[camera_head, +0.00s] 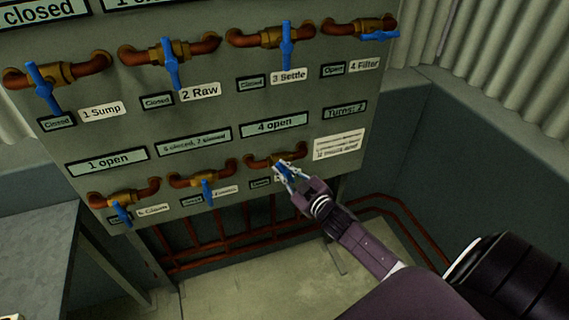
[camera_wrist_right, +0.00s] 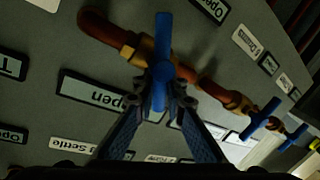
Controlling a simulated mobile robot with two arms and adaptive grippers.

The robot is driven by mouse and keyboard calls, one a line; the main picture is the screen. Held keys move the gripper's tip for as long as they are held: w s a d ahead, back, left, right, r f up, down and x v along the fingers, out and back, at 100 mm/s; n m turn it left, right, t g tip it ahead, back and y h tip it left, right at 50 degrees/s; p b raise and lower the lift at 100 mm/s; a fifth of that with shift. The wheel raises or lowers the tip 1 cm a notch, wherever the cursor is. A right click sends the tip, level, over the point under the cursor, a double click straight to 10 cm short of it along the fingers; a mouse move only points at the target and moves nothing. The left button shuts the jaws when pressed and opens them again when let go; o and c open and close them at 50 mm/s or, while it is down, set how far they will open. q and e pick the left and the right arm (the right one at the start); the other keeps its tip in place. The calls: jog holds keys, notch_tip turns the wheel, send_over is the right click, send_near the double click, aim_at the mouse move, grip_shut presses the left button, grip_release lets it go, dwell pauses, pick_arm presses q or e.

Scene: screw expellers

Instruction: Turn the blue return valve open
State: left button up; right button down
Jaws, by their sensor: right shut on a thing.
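The panel's lower row has three valves with blue lever handles on brass bodies. My right gripper (camera_head: 285,170) is at the rightmost of these, shut on its blue handle (camera_head: 280,169). In the right wrist view, the blue handle (camera_wrist_right: 163,40) runs crosswise to the copper pipe, and the fingertips (camera_wrist_right: 160,98) close around its lower half. The name plate of this valve is mostly covered by my gripper, so I cannot read it. My left gripper is in neither view.
The other lower valves (camera_head: 122,212) (camera_head: 207,190) stand to the left on the panel (camera_head: 215,115). Upper valves are labelled Sump, Raw, Settle and Filter (camera_head: 380,35). Red-brown pipes (camera_head: 400,225) run below, and a grey bench (camera_head: 35,250) is at lower left.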

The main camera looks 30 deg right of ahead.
jog(key=shift+a+n+g+h+p, duration=0.15)
jog(key=shift+n+p, duration=0.2)
jog(key=shift+n, duration=0.25)
jog(key=shift+a+n+g+h+p, duration=0.15)
jog(key=shift+n+p, duration=0.2)
jog(key=shift+n, duration=0.25)
jog(key=n, duration=0.1)
jog(key=n+h+p, duration=0.1)
jog(key=n, duration=0.1)
jog(key=shift+w+a+f+g, duration=0.15)
jog(key=shift+f+g, duration=0.15)
jog(key=shift+a+f+n+g+h, duration=0.1)
jog(key=shift+f+n+g+h, duration=0.15)
jog(key=shift+n, duration=0.5)
jog(key=shift+d+f+n+h, duration=0.15)
jog(key=shift+n+h, duration=0.2)
jog(key=shift+n, duration=0.45)
jog(key=shift+a+f+n+g+h, duration=0.2)
jog(key=shift+n+h, duration=0.1)
jog(key=shift+n, duration=0.45)
jog(key=c, duration=2)
grip_release()
jog(key=shift+o, duration=0.2)
jog(key=v, duration=1.2)
